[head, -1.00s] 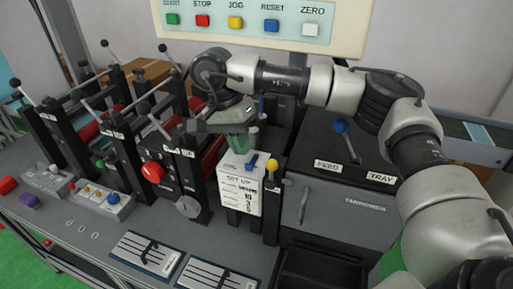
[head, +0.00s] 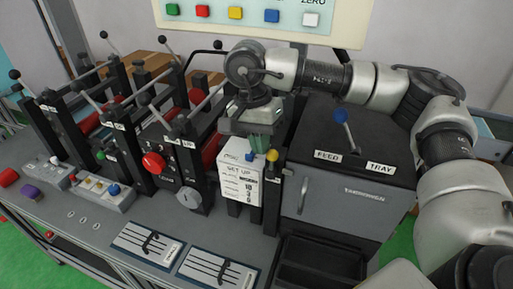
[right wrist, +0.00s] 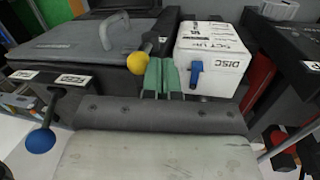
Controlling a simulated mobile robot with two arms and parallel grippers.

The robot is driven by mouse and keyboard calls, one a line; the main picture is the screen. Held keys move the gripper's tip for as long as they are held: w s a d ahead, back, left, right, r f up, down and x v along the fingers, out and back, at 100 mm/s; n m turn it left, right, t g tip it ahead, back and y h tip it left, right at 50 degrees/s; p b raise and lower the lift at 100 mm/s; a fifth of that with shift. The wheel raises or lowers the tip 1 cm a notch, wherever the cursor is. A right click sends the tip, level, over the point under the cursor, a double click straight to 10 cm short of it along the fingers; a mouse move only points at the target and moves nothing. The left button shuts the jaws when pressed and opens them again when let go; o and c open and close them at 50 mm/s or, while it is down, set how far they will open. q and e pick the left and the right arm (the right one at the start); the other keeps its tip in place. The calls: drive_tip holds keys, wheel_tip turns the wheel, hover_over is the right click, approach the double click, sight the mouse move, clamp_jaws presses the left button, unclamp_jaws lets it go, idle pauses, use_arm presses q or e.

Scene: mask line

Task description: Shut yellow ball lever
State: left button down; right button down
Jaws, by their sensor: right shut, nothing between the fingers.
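The yellow ball lever (head: 272,156) stands at the right edge of the white SET UP box, its ball on top of a dark post. The yellow ball also shows in the right wrist view (right wrist: 137,62), just left of my fingertips, with its short stem running up and right. My right gripper (head: 260,145) is shut and empty, its green fingers (right wrist: 162,78) pointing down between the ball and the box's blue lever. I cannot tell whether the fingers touch the yellow lever. My left gripper is not in view.
The white SET UP box (head: 240,188) with a blue lever (right wrist: 196,72) is close beside the fingers. A dark FEED TRAY cabinet (head: 345,195) with a blue ball lever (head: 340,116) stands to the right. Black roller stations (head: 160,150) fill the left. The bench front holds slotted panels (head: 148,242).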

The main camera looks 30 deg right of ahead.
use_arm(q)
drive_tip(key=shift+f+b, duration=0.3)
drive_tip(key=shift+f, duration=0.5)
use_arm(e)
drive_tip(key=shift+s+d+t+y, duration=0.15)
drive_tip(key=shift+s+t+y, duration=0.05)
drive_tip(key=shift+t+y, duration=0.1)
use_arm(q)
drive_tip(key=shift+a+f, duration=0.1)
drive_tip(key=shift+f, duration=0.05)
use_arm(e)
drive_tip(key=shift+w+f, duration=0.1)
drive_tip(key=shift+f, duration=0.1)
